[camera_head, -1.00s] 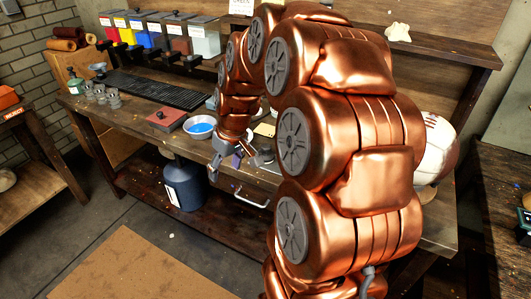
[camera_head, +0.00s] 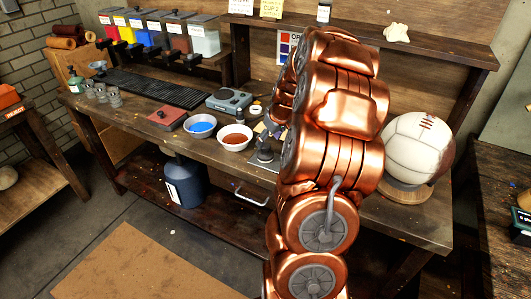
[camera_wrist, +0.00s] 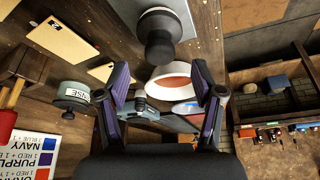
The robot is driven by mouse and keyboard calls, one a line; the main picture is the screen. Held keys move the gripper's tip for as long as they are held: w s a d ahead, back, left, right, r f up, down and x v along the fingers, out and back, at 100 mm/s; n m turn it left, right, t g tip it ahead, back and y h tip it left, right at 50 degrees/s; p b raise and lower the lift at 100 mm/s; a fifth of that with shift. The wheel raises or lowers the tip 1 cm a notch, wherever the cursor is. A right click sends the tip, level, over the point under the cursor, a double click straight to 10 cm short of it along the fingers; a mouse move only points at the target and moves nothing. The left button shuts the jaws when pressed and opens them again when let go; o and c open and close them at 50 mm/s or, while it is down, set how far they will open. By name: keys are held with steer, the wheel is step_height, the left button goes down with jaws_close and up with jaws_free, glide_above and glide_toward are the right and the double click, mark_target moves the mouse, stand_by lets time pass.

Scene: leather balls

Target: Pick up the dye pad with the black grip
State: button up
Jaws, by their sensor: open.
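The dye pad with the black grip (camera_wrist: 160,38) stands on a grey plate (camera_wrist: 183,12) at the top middle of the wrist view, its round dark knob towards the camera. In the head view a dark knobbed shape (camera_head: 265,149) near the bench's front edge, left of my arm, looks like the same pad. My gripper (camera_wrist: 161,92) is open and empty in the wrist view, its purple-lined fingers wide apart. The pad lies beyond the fingertips, higher in the picture, and is not between them.
A bowl of red-brown dye (camera_head: 235,138), a blue bowl (camera_head: 201,127), a red pad (camera_head: 167,118) and a grey scale (camera_head: 229,100) stand left of my arm. A leather ball (camera_head: 408,145) sits right.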

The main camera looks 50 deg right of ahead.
mark_target(266, 145)
steer(key=shift+p+x, duration=1)
steer(key=shift+x, duration=0.35)
steer(key=shift+p+x, duration=0.3)
steer(key=shift+x, duration=0.9)
steer(key=shift+c, duration=0.2)
jaws_close()
steer(key=shift+r, duration=0.1)
steer(key=shift+r+b, duration=0.7)
steer(key=shift+r, duration=0.15)
steer(key=shift+b+v, duration=0.5)
steer(key=shift+v, duration=0.4)
steer(key=s+a+b, duration=0.2)
steer(key=s, duration=0.5)
steer(key=s+a+r+b, duration=0.1)
steer(key=s+a+b, duration=0.2)
steer(key=s, duration=0.4)
steer(key=shift+s+r, duration=0.2)
steer(key=shift+r, duration=0.05)
